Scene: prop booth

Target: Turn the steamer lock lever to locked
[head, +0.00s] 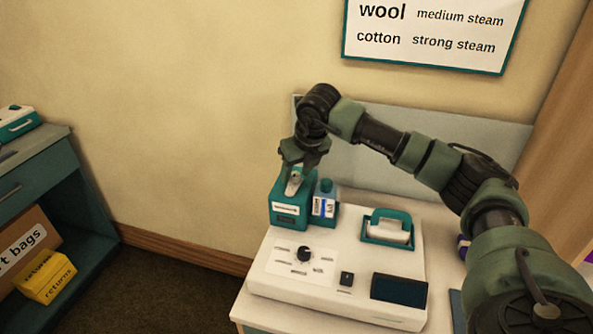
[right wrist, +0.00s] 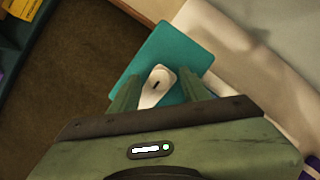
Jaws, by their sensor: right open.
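The teal steamer lock housing (head: 287,213) stands at the back left of the white console. Its pale lever (head: 294,184) is on top, and a dark mark shows on it in the right wrist view (right wrist: 162,76). My right gripper (head: 301,165) is open over the housing, pointing down. In the right wrist view its two green fingers are on either side of the lever, apart from each other. I cannot tell whether they touch it. The gripper hides part of the lever in the head view. My left gripper is not in view.
A grey panel (head: 400,155) and wall stand behind. A teal cabinet (head: 60,150) is at left.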

